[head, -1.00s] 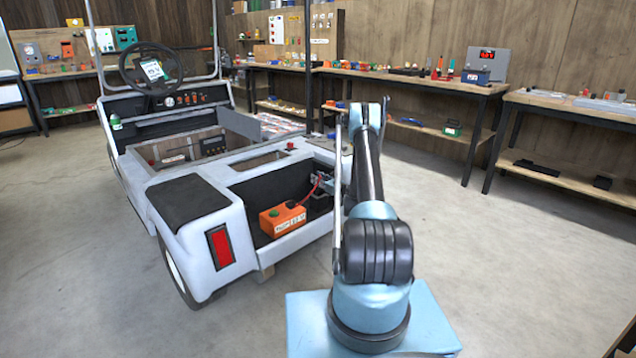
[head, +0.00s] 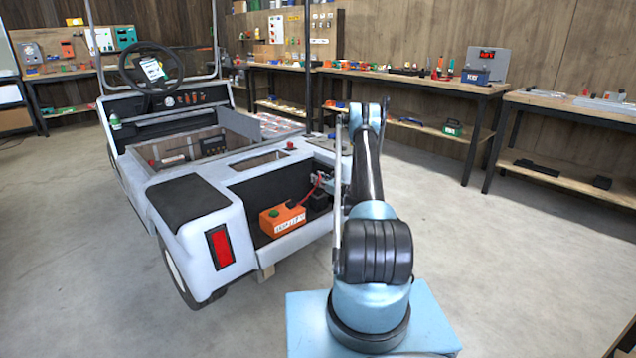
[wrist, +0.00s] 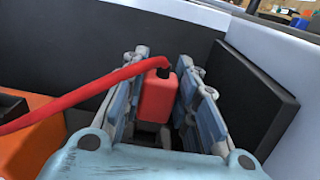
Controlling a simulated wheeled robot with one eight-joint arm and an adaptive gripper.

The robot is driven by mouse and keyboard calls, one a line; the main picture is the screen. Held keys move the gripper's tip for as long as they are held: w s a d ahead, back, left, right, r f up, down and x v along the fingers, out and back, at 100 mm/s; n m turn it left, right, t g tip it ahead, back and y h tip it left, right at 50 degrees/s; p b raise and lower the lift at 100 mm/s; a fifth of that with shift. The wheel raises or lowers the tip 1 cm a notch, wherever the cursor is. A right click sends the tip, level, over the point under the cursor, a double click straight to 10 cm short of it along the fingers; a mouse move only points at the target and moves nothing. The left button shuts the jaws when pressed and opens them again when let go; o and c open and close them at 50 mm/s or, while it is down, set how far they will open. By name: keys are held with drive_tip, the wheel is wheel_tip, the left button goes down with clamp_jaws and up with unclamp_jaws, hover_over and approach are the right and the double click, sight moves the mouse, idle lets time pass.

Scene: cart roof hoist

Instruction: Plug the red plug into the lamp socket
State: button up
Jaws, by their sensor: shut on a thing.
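The red plug (wrist: 158,97) is upright between the two finger pads of my gripper (wrist: 160,100) in the wrist view, and the gripper is shut on it. A thick red cable (wrist: 75,97) runs from the plug down to the left, toward an orange box (wrist: 28,140). In the head view my gripper (head: 327,182) is inside the open rear bay of the white cart (head: 215,205), with the red cable beside it. I cannot make out the lamp socket; a dark opening shows below the plug, partly hidden by the fingers.
The orange box with a green knob also shows in the head view (head: 283,219), at the bay's front edge. A black panel (wrist: 255,100) and the bay's white wall are close on the right in the wrist view. Workbenches (head: 430,80) line the back; the floor right is clear.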

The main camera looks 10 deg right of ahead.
drive_tip(key=shift+f, duration=1.55)
drive_tip(key=o, duration=1.1)
drive_tip(key=shift+r, duration=4.95)
